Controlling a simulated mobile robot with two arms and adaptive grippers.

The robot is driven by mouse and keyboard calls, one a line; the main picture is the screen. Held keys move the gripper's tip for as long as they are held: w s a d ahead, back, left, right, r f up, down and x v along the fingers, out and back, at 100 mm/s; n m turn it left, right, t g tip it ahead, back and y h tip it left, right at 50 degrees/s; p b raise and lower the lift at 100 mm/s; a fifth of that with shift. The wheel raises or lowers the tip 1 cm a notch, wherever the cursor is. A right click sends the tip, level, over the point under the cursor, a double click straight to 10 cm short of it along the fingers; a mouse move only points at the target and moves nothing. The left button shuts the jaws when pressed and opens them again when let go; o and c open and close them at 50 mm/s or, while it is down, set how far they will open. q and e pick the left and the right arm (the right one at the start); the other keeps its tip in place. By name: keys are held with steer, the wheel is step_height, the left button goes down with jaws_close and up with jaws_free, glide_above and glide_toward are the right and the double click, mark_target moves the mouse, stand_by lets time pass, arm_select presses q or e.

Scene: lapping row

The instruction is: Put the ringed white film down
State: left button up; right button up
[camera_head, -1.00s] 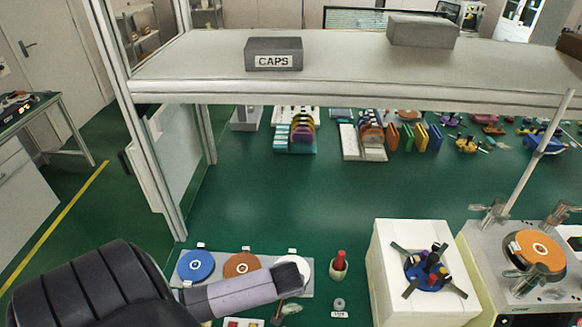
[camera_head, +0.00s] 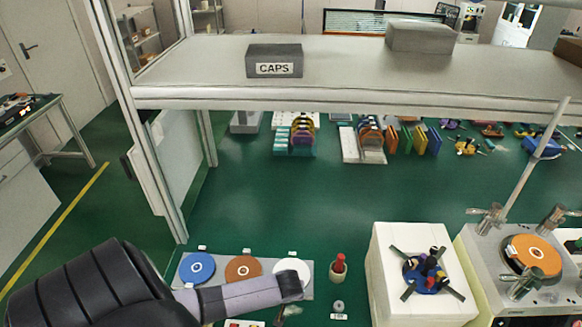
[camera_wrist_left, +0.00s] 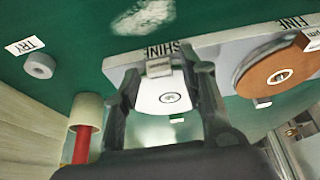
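The ringed white film (camera_wrist_left: 168,97) is a white disc with a small dark ring at its centre. It lies on the grey board at the place marked SHINE, and its pale tab (camera_wrist_left: 158,67) points away from my wrist. My left gripper (camera_wrist_left: 164,72) has its fingers apart, one on each side of the film and tab. I see gaps beside the tab. In the head view the white film (camera_head: 305,271) is partly hidden by my left arm. My right gripper is not in view.
A blue disc (camera_head: 197,268) and a brown disc (camera_head: 243,270) lie on the same board (camera_head: 220,286). A red-topped holder (camera_head: 338,268) and a small grey ring (camera_head: 339,306) stand to the right. A white block (camera_head: 390,290) is farther right.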

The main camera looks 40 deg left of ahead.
arm_select(q)
jaws_close()
steer(key=shift+r, duration=0.1)
stand_by(0.3)
steer(key=shift+r, duration=0.4)
step_height(320, 180, up, 19)
steer(key=b, duration=0.3)
steer(key=w+d+r+m+h+b, duration=0.1)
steer(key=d+m+b, duration=0.1)
steer(key=d, duration=0.3)
steer(key=w+d+r+m+h+b, duration=0.1)
steer(key=w+d+r+m+b, duration=0.1)
steer(key=d+b, duration=0.3)
steer(key=w+d+r+m+t+h+b, duration=0.1)
steer(key=w+d+r+m+b, duration=0.1)
steer(key=d+m+b, duration=0.2)
steer(key=shift+d, duration=0.8)
